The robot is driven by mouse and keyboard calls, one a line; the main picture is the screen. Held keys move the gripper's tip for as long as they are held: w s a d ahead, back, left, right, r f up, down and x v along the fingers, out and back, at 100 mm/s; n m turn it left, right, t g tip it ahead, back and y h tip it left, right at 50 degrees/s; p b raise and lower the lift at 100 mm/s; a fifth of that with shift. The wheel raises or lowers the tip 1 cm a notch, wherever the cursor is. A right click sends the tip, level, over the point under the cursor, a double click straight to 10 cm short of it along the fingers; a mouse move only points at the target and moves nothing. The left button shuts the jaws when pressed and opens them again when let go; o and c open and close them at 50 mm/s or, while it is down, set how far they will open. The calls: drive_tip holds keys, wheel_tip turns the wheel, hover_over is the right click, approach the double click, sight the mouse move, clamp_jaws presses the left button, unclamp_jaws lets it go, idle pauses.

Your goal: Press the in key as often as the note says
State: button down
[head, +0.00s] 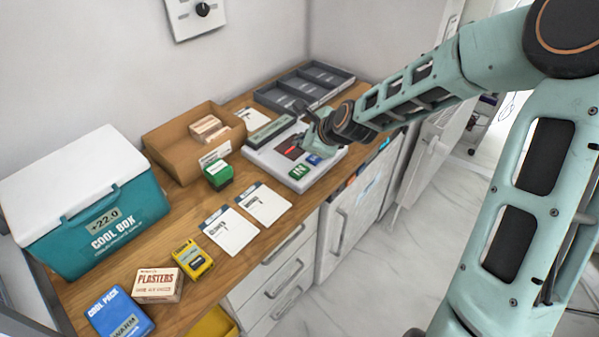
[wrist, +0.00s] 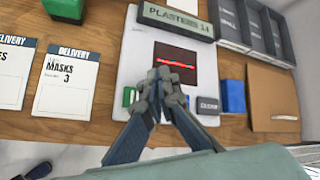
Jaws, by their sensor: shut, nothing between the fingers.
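A pale counter device (head: 272,158) lies on the wooden worktop, with a display (wrist: 176,19) that seems to read "PLASTERS 14" and a dark window with a red line (wrist: 175,66). Its green IN key (head: 298,172) sits at the near edge, beside a blue key (head: 314,160). In the wrist view the green key (wrist: 129,97) is partly hidden by my fingers. A delivery note (wrist: 67,82) reads "MASKS 3"; another note (wrist: 12,72) beside it is cut off, ending in "ES". My gripper (head: 311,138) is shut and empty above the device; contact with it cannot be told.
A cardboard box (head: 180,155), a green box (head: 218,175) and a teal cool box (head: 98,225) stand to the left. Plasters (head: 158,286), a yellow box (head: 192,260) and a blue cool pack (head: 118,312) are nearer. A grey divided tray (head: 290,92) lies behind.

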sight(300, 172)
wheel_tip(300, 172, down, 8)
drive_tip(key=b, duration=0.5)
drive_tip(key=shift+r, duration=0.25)
drive_tip(key=shift+f+b, duration=0.15)
drive_tip(key=shift+b, duration=0.2)
idle(0.6)
drive_tip(key=shift+f, duration=0.25)
drive_tip(key=shift+f+b, duration=0.55)
drive_tip(key=shift+b, duration=0.05)
idle(0.7)
drive_tip(key=shift+r, duration=0.1)
drive_tip(key=shift+r+p, duration=0.75)
drive_tip(key=shift+r, duration=0.1)
drive_tip(key=shift+r+p, duration=2)
drive_tip(key=shift+r, duration=0.5)
